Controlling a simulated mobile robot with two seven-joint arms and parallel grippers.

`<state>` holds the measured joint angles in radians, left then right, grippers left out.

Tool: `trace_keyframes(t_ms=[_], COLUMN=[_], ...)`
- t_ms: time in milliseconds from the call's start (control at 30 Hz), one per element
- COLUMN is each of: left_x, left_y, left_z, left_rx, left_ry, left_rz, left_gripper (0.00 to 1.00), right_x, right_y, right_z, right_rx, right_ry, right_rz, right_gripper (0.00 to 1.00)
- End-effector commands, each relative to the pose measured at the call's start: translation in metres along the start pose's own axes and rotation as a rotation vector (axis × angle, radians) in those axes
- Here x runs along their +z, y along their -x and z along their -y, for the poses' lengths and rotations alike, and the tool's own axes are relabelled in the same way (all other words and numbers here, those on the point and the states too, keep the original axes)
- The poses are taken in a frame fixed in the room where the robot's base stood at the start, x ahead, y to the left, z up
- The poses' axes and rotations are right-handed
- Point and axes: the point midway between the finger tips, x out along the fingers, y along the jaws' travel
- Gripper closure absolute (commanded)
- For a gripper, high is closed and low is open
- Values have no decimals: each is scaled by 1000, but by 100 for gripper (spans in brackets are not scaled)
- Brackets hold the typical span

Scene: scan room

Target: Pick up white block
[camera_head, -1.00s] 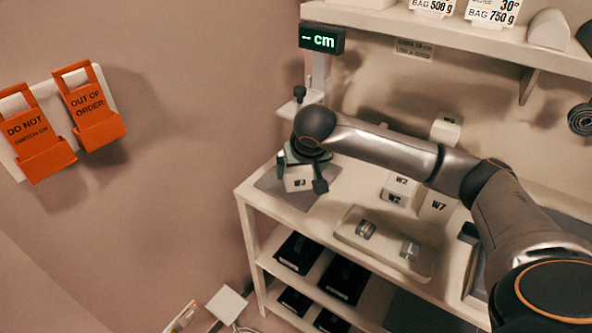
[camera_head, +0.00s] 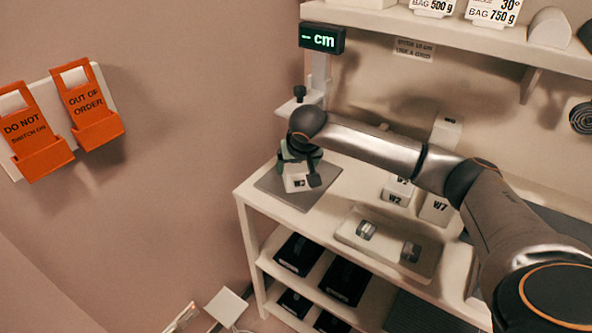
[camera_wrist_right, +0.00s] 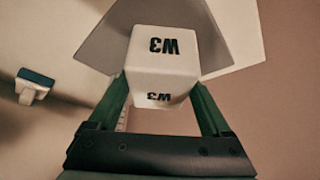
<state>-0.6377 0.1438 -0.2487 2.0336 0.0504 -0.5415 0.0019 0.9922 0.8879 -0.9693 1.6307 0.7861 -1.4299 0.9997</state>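A white block marked W3 (camera_head: 297,184) is at the grey plate (camera_head: 272,190) on the table's left end. My right gripper (camera_head: 300,172) is over it, with its fingers along two sides of the block. In the right wrist view the block (camera_wrist_right: 162,58) sits between the green fingertips (camera_wrist_right: 162,92), which appear to press against its sides. I cannot tell whether its underside touches the plate. My left gripper is out of view.
More white blocks, W2 (camera_head: 395,197) and W7 (camera_head: 435,208), stand to the right. A shallow tray (camera_head: 345,235) with metal pieces lies in front. A gauge with a display reading "-- cm" (camera_head: 322,39) rises behind. My right arm crosses above the table.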

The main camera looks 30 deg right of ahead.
Motion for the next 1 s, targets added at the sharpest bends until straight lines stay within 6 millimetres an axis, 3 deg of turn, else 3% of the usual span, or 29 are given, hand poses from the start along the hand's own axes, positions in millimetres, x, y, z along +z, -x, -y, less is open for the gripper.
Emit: trace_keyframes(t_ms=[67,667,1000], left_x=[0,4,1], left_y=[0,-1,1], left_z=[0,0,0], left_rx=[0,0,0], left_ry=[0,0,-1], left_rz=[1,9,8], left_gripper=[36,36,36], right_x=[0,0,-3], right_y=[0,0,3], right_z=[0,0,-1], right_rx=[0,0,-1], right_ry=[0,-1,-1], right_rz=[0,1,-2], right_gripper=[31,99,100])
